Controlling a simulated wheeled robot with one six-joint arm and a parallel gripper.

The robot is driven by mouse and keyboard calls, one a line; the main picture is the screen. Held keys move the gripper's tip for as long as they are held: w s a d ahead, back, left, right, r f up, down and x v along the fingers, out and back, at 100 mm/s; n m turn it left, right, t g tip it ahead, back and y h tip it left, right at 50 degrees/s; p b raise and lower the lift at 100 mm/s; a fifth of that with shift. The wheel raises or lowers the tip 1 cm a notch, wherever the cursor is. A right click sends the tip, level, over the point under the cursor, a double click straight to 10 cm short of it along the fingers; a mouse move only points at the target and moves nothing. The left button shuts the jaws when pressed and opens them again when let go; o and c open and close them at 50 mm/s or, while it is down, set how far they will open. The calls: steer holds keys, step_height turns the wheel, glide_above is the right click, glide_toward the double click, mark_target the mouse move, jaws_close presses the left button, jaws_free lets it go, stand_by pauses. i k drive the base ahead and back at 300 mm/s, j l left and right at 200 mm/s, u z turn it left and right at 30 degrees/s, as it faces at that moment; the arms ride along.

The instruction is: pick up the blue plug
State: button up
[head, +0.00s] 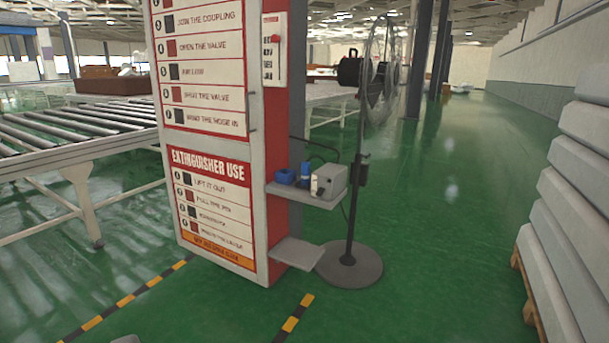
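Two small blue things sit on a grey shelf (310,198) on the side of a red and white cabinet. One is a low, boxy blue piece (285,177) at the left. The other is a taller blue piece (306,172) beside a grey box (334,177). Either may be the blue plug; they are too small to tell. A dark cable runs behind them. My gripper is not in view, and the shelf is some distance ahead.
A pedestal fan (349,262) stands just right of the shelf. A lower, empty grey ledge (298,253) is under it. Green floor (430,240) between fan and stack is clear.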

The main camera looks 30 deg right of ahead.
mark_target(306, 166)
steer(key=i+l, duration=0.65)
steer(key=l, duration=0.2)
steer(key=i+l+z, duration=0.1)
steer(key=i+l, duration=0.5)
steer(key=l, duration=0.2)
steer(key=i+l, duration=0.65)
steer(key=l, duration=0.15)
steer(key=z, duration=0.05)
